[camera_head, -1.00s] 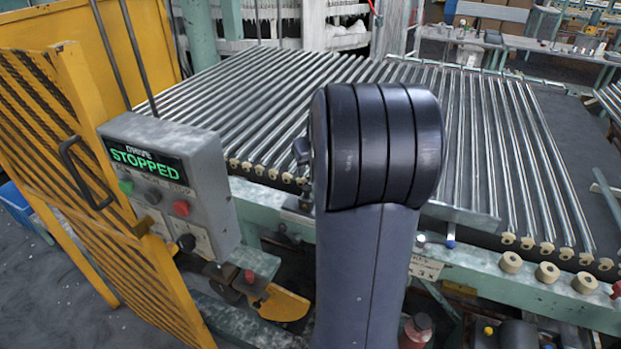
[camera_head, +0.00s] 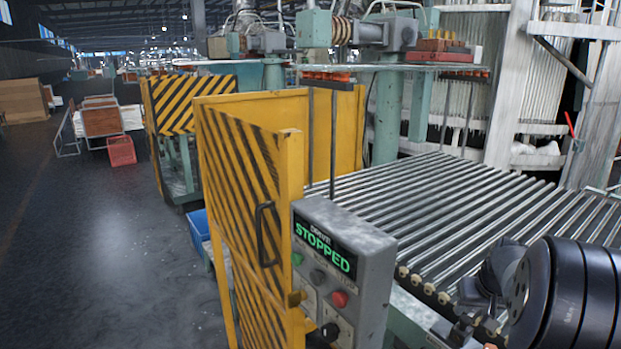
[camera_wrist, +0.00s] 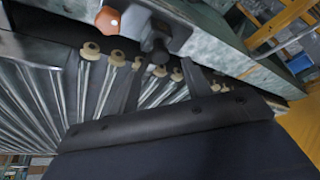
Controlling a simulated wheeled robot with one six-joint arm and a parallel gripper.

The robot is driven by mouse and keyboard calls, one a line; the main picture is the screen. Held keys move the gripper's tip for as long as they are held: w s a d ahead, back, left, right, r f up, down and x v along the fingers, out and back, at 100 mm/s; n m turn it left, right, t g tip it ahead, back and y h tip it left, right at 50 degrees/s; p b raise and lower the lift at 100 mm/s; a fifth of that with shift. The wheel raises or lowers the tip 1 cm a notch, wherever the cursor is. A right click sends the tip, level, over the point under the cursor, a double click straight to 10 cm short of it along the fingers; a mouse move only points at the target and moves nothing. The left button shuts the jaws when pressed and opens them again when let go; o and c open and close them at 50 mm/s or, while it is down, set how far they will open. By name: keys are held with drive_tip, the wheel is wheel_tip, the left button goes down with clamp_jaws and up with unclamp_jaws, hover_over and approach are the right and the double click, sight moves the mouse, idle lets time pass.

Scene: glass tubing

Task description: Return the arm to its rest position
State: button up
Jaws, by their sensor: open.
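My arm (camera_head: 575,295) shows at the lower right edge of the head view, beside the roller conveyor. In the head view I cannot make out the jaws. In the wrist view my gripper (camera_wrist: 164,68) has its two dark fingers spread apart, with nothing clearly held between them. A dark knob on a grey fitting (camera_wrist: 165,28) lies beyond the fingertips. An orange-red knob (camera_wrist: 108,20) is to its left. I cannot tell how far the fingertips are from them.
The conveyor rollers (camera_head: 440,195) lie left of and behind my arm. A grey control box (camera_head: 345,265) reads STOPPED in green. A yellow striped guard (camera_head: 245,190) stands left of it. A red crate (camera_head: 121,151) sits farther back. The floor (camera_head: 110,240) at left is open.

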sight(463, 317)
drive_tip(key=x, duration=0.5)
drive_tip(key=shift+p, duration=0.35)
drive_tip(key=shift+w+a+r+p, duration=0.15)
drive_tip(key=shift+w+a+p, duration=0.1)
drive_tip(key=shift+w+p, duration=0.05)
